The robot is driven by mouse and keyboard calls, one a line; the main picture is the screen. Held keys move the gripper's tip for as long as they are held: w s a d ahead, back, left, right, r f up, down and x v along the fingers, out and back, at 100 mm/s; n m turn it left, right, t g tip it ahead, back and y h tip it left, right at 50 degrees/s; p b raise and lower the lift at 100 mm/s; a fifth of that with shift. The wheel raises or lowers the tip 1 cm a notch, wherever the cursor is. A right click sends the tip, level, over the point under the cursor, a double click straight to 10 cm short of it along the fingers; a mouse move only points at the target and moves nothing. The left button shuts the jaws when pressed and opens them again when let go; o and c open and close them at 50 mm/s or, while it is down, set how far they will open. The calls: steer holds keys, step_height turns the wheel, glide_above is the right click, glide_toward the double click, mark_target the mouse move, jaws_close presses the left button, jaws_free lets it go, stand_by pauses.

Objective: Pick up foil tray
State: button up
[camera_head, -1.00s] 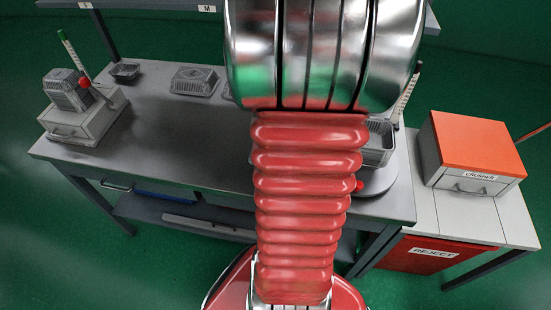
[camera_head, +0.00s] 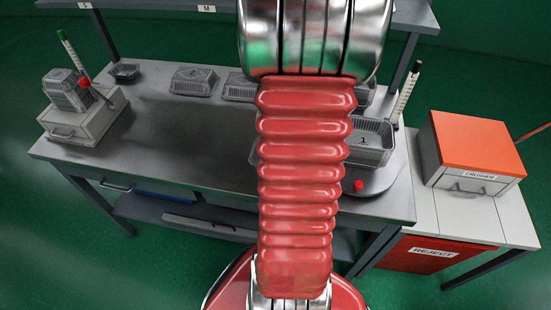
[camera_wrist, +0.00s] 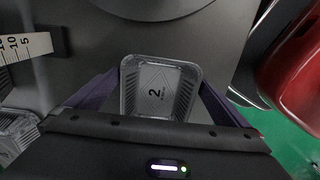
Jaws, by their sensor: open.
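My gripper (camera_wrist: 155,84) is open, with one purple finger to the left of this tray and one to the right. The tray's near edge is partly hidden behind the gripper body. Whether the fingers touch its sides is hard to tell. In the head view my red arm hides the gripper.
A dark round plate (camera_wrist: 150,6) and a white ruler (camera_wrist: 26,46) lie near the tray. Other trays (camera_wrist: 14,132) are at left. In the head view, a stack of trays (camera_head: 66,88) sits on a box at left. An orange-topped crusher (camera_head: 468,140) stands at right.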

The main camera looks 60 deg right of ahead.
steer(key=shift+f, duration=0.2)
steer(key=shift+c, duration=0.5)
steer(key=c, duration=0.7)
steer(key=shift+r, duration=0.1)
step_height(320, 180, up, 10)
steer(key=shift+f, duration=0.1)
stand_by(0.7)
